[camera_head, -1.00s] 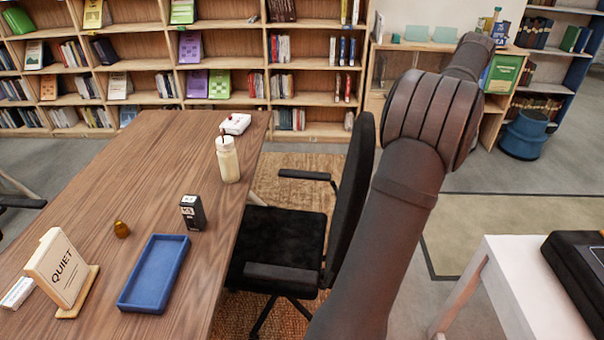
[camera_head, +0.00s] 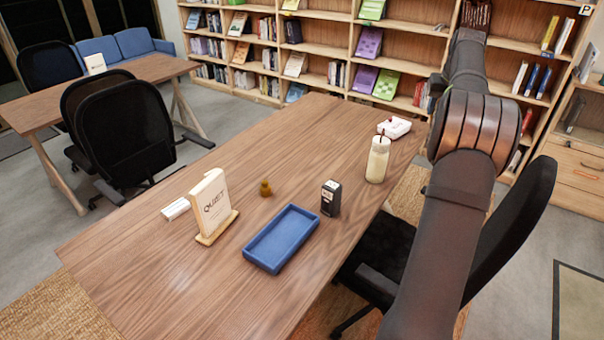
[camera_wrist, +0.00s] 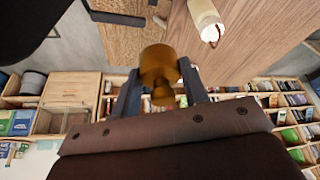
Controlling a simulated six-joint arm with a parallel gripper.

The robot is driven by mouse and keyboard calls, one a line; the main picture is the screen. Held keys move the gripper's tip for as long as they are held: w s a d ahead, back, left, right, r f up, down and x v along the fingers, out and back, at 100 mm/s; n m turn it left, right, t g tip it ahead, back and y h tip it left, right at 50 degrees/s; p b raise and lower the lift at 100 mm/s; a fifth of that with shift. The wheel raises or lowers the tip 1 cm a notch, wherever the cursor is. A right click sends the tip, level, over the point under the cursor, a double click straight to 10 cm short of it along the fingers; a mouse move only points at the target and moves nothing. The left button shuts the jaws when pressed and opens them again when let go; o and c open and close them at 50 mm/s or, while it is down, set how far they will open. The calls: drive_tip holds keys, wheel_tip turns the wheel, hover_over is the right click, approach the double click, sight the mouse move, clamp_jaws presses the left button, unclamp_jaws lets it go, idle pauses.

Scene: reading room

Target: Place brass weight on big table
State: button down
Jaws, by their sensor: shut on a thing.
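In the wrist view my gripper (camera_wrist: 158,76) is shut on a brass weight (camera_wrist: 158,62), a small gold cylinder with a narrower knob, held between the two dark fingers. The weight is clear of any surface that I can see. In the head view my arm covers the right side, and the gripper and held weight do not show. The big table (camera_head: 160,250) is the long wooden table at the centre; its top also shows in the wrist view (camera_wrist: 255,50). A small amber-brown knobbed object (camera_head: 265,188) stands on it.
A black chair (camera_head: 380,255) stands at the right edge.

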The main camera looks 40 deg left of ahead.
drive_tip(key=s+a+n+y, duration=0.15)
drive_tip(key=s+a, duration=0.45)
drive_tip(key=a, duration=0.7)
drive_tip(key=s+a+n, duration=0.2)
drive_tip(key=s+a, duration=0.3)
drive_tip(key=a, duration=0.8)
drive_tip(key=s+a+n, duration=0.1)
drive_tip(key=s+a, duration=0.5)
drive_tip(key=a, duration=0.7)
drive_tip(key=shift+g, duration=0.4)
drive_tip(key=f, duration=3.6)
drive_tip(key=shift+w+d+f, duration=0.1)
drive_tip(key=shift+d+f, duration=0.3)
drive_tip(key=shift+f, duration=0.15)
drive_tip(key=c, duration=0.8)
unclamp_jaws()
drive_tip(key=shift+f, duration=0.1)
drive_tip(key=shift+c, duration=0.2)
drive_tip(key=v, duration=1.2)
